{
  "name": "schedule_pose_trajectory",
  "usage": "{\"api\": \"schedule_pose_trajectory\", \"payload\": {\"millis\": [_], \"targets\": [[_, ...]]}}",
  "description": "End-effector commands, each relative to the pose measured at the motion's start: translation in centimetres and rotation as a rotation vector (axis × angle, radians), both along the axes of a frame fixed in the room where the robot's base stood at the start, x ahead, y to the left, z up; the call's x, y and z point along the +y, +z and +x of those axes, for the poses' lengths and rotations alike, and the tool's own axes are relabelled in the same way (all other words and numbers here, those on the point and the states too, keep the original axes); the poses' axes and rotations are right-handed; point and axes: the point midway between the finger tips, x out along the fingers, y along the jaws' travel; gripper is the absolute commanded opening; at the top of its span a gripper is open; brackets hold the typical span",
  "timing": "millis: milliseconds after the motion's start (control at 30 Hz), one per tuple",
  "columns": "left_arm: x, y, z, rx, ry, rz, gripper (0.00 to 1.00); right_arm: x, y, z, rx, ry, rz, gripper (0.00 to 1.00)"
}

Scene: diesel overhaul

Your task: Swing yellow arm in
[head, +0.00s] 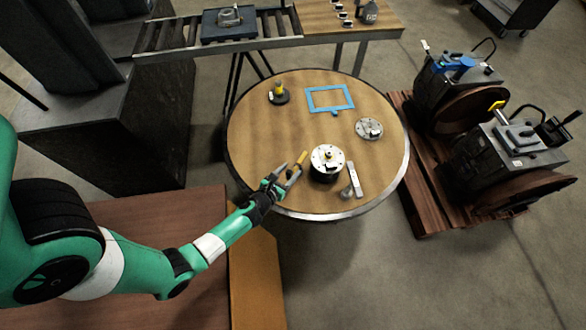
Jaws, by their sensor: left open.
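A short yellow arm (301,158) shows near the front of the round table, just left of a round dark unit with a pale metal top (327,154). Whether it is joined to that unit is too small to tell. My left gripper (291,171) is open, at the table's front left, with its fingers pointing at the yellow arm's near end. In this view the fingers overlap or nearly touch that end; I cannot tell whether they touch it. No grip on it shows. My right gripper is not in view.
The round table (250,150) also bears a black base with a yellow knob (279,92), a blue frame (330,98), a metal disc (369,129) and a pale bar (353,179). Two dark machines (515,150) stand on a wooden pallet at right. A roller conveyor (170,40) runs behind.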

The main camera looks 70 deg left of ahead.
Motion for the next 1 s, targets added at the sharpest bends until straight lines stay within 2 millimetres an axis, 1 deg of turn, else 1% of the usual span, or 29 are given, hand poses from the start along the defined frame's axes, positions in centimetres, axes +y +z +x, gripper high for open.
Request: {"api": "schedule_pose_trajectory", "payload": {"millis": [33, 200, 467, 567, 600, 767, 800, 1000], "targets": [[0.5, -0.6, 0.7, -0.002, 0.0, 0.001, 0.55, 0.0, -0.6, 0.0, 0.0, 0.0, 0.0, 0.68], [1.4, -1.1, 1.9, -0.001, 0.0, 0.001, 0.55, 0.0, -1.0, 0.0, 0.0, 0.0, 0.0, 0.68], [1.4, -1.0, 2.1, 0.0, -0.001, 0.0, 0.55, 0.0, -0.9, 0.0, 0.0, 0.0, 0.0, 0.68], [1.4, -1.0, 2.1, 0.0, -0.001, 0.0, 0.39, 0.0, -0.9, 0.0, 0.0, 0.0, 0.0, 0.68], [1.4, -1.0, 2.1, 0.0, -0.001, 0.0, 0.32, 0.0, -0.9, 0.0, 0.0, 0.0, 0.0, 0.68], [1.4, -1.0, 2.1, 0.0, -0.001, 0.0, 0.03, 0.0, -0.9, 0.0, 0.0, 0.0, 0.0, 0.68], [1.4, -1.0, 2.1, 0.0, -0.001, 0.0, 0.0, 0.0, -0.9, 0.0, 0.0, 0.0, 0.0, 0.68], [1.4, -1.0, 2.1, 0.0, -0.001, 0.0, 0.0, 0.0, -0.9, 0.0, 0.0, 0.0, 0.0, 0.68]]}}
